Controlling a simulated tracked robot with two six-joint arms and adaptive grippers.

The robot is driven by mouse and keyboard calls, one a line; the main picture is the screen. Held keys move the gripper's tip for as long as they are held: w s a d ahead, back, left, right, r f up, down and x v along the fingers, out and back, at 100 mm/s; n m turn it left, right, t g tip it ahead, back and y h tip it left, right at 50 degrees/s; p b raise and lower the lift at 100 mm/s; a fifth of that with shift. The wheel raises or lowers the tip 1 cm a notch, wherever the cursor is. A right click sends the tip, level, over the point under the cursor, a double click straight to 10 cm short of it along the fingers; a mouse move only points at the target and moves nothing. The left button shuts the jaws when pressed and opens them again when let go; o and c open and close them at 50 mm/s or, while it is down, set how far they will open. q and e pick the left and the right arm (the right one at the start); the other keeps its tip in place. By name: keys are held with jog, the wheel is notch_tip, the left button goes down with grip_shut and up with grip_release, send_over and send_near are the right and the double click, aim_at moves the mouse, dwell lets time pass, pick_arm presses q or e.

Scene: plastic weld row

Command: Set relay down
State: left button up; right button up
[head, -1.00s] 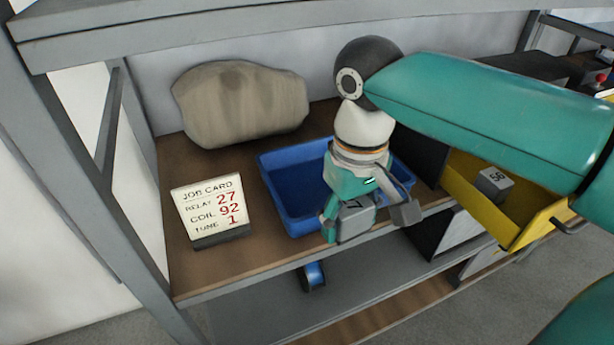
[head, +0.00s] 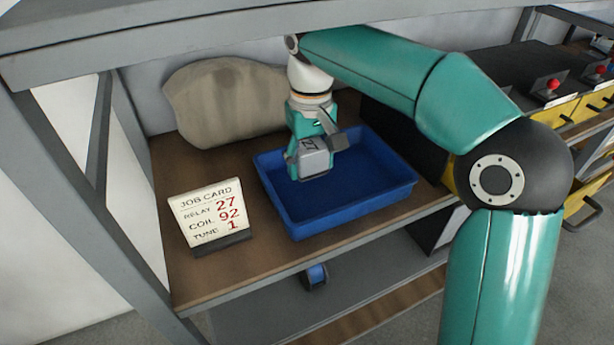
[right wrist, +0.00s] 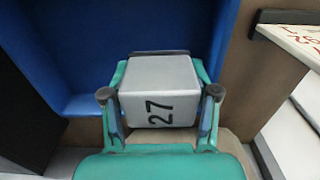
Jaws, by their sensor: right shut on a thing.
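The relay (head: 315,158) is a small grey block. In the right wrist view the relay (right wrist: 160,92) shows the number 27 on its face. My right gripper (head: 312,160) is shut on it, with one finger on each side, and holds it over the left part of the blue tray (head: 385,192). The tray looks empty. I cannot tell whether the relay touches the tray floor. The job card (head: 210,215) stands left of the tray and reads relay 27, coil 92, tune 1. My left gripper is not in view.
A large beige sack-like lump (head: 220,105) sits behind the tray. A dark panel and yellow drawers (head: 595,105) with red knobs are at the right. A shelf beam crosses above. The brown shelf is clear in front of the card. A blue roll-like object (head: 315,277) lies on the lower shelf.

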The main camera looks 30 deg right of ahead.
aim_at(307, 193)
jog(key=shift+w+r, duration=0.1)
jog(key=shift+w, duration=0.7)
jog(key=shift+d+f, duration=0.1)
jog(key=shift+f, duration=0.6)
jog(key=shift+f+b, duration=0.95)
jog(key=shift+f, duration=1.9)
jog(key=shift+s+f, duration=0.1)
jog(key=o, duration=1.3)
notch_tip(307, 193, up, 8)
jog(key=shift+f+p, duration=0.2)
jog(key=shift+p, duration=0.85)
